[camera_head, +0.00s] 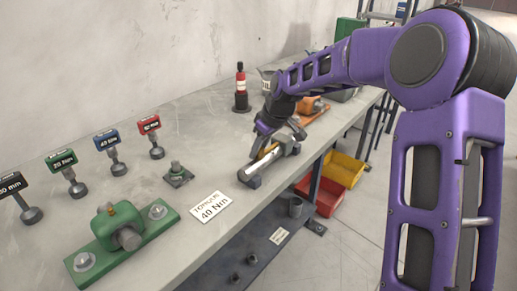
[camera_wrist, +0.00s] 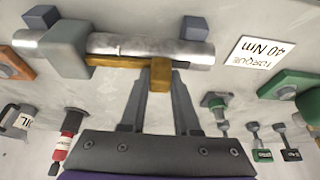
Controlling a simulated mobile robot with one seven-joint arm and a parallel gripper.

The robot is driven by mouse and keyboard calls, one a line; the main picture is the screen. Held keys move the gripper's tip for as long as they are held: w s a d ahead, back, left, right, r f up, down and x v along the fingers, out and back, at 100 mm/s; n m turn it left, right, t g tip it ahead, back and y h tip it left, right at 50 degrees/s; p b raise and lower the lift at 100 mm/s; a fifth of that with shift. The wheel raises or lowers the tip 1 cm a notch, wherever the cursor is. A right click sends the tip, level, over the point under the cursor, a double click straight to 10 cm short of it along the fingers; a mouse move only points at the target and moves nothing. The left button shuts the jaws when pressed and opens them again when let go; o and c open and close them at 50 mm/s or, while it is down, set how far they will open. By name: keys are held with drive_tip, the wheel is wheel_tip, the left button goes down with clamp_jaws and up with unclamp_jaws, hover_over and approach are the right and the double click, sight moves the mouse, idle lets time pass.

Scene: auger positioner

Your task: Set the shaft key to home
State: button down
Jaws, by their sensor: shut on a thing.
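The shaft (camera_wrist: 195,49) is a bare metal rod lying across dark end supports on the bench. In the head view the shaft (camera_head: 262,165) lies below my arm's end. The shaft key (camera_wrist: 160,73) is brass-yellow. It has a long strip along the shaft's side and a squarish tab. A grey block (camera_wrist: 68,47) sits around the shaft, at the strip's left end in the wrist view. My gripper (camera_wrist: 161,76) is shut on the tab, one finger at each side. In the head view my gripper partly hides the key (camera_head: 268,151). No home mark is readable.
A white torque card reading 40 Nm (camera_head: 210,206) lies beside the shaft fixture. A green housing on a plate (camera_head: 120,225), labelled tools (camera_head: 113,168) and a red-black bottle (camera_head: 241,90) stand on the bench. Red (camera_head: 322,200) and yellow bins (camera_head: 343,170) sit below the bench edge.

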sight(269, 152)
idle(0.7)
drive_tip(key=shift+w+d+r+p, duration=0.1)
drive_tip(key=shift+w+d+p, duration=0.35)
drive_tip(key=shift+w+d, duration=0.4)
drive_tip(key=shift+w+d+p, duration=0.4)
drive_tip(key=shift+w+d, duration=0.2)
drive_tip(key=shift+w, duration=0.4)
drive_tip(key=c, duration=0.7)
unclamp_jaws()
drive_tip(key=shift+w+d, duration=0.1)
drive_tip(key=shift+o, duration=0.3)
drive_tip(key=p+v, duration=0.1)
drive_tip(key=v, duration=1.6)
drive_tip(key=shift+r, duration=0.15)
